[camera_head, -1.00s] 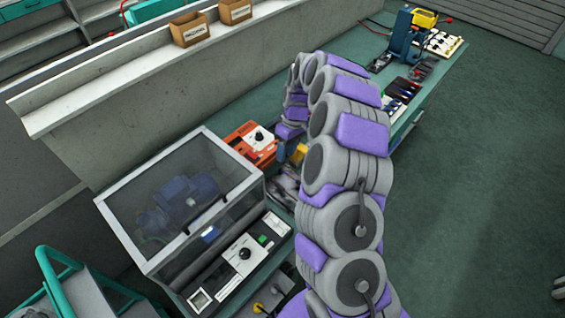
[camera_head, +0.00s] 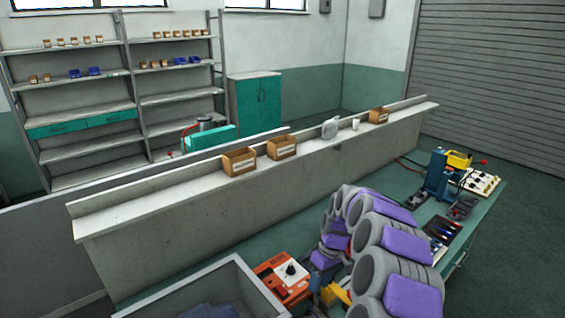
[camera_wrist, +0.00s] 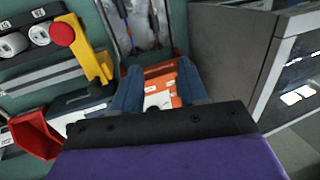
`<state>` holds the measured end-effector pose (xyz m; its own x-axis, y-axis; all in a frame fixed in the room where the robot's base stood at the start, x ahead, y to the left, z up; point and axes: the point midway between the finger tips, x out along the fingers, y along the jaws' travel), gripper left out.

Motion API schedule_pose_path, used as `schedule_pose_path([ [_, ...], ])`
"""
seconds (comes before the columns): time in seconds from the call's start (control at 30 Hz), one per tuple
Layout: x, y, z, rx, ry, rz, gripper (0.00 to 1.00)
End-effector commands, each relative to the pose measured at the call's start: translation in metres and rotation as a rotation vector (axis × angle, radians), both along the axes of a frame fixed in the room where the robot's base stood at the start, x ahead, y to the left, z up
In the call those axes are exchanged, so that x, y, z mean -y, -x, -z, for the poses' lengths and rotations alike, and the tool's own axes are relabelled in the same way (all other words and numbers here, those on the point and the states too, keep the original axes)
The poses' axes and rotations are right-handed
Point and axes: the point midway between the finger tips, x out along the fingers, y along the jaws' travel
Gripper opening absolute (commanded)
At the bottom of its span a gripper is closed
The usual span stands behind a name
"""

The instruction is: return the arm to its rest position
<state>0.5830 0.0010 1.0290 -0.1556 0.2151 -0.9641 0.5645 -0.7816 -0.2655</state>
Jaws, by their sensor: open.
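My arm, grey with purple pads, is bent over the green bench (camera_head: 210,253) at the lower right of the head view. In the wrist view my gripper (camera_wrist: 160,88) has two blue fingers spread apart with nothing held between them. An orange device (camera_wrist: 160,72) shows behind and between the fingers; I cannot tell whether they touch it. In the head view the same orange device (camera_head: 283,278), with a dial on its white panel, sits left of the arm's end. The gripper is hard to make out there.
A concrete ledge (camera_head: 330,155) with cardboard boxes (camera_head: 239,160) runs behind the bench. A blue press-like tool (camera_head: 437,173) and a yellow item (camera_head: 458,160) stand at the bench's far right. A red bin (camera_wrist: 35,135) shows at wrist-view left.

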Motion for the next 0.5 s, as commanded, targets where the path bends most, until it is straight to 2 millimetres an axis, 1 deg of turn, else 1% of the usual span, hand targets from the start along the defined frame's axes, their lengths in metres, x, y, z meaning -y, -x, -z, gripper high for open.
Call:
schedule_pose_path([
  [0.03, -0.005, 0.005, -0.010, 0.004, -0.005, 0.000, 0.43],
  [0.07, -0.008, 0.009, -0.016, 0.003, -0.007, 0.001, 0.43],
  [0.17, -0.020, 0.028, -0.041, 0.003, -0.015, 0.008, 0.43],
  [0.27, -0.032, 0.051, -0.067, 0.000, -0.016, 0.018, 0.43],
  [0.3, -0.035, 0.062, -0.075, -0.005, -0.015, 0.025, 0.43],
  [0.37, -0.039, 0.076, -0.090, -0.004, -0.010, 0.036, 0.43],
  [0.5, -0.046, 0.115, -0.115, -0.013, 0.012, 0.065, 0.43],
])
